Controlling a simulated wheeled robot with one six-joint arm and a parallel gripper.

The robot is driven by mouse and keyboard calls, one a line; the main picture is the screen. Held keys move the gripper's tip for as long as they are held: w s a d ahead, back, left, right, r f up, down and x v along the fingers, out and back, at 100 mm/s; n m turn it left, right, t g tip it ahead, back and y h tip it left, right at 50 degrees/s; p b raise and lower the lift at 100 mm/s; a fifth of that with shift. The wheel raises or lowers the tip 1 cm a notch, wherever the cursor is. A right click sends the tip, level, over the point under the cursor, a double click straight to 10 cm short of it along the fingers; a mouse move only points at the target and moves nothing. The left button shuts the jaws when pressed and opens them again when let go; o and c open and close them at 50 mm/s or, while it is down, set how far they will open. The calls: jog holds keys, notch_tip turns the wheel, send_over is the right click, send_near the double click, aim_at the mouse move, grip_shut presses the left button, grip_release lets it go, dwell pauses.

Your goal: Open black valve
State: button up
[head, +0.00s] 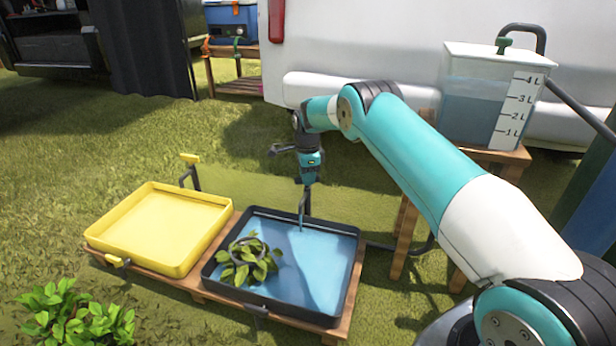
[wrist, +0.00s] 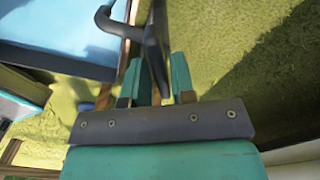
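The black valve (wrist: 156,45) is a dark upright piece at the top middle of the wrist view, with a curved dark spout beside it over the blue water. My gripper (wrist: 158,80) has its two teal fingers apart, one on each side of the valve's dark part. A narrow gap seems to show beside the left finger; firm contact is not clear. In the head view my gripper (head: 303,205) points down at the far edge of the black tray (head: 348,285) and largely hides the valve.
A yellow tray (head: 160,264) with a yellow-topped valve (head: 190,160) stands to the left. Leaves lie in the black tray's water (head: 310,265). A clear water tank (head: 470,105) stands on a wooden stand at right. Grass lies open behind the trays.

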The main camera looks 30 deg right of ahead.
grip_shut()
jog(key=shift+r+n+p, duration=0.15)
jog(key=shift+n+p, duration=0.15)
jog(key=shift+p, duration=0.5)
jog(key=n+p, duration=0.2)
jog(key=shift+r+n, duration=0.1)
jog(key=shift+n, duration=0.2)
jog(key=n+p, duration=0.2)
jog(key=n, duration=0.2)
jog(key=shift+n, duration=0.3)
jog(key=shift+f+n+p, duration=0.2)
jog(key=shift+n+p, duration=0.25)
jog(key=shift+n, duration=1.65)
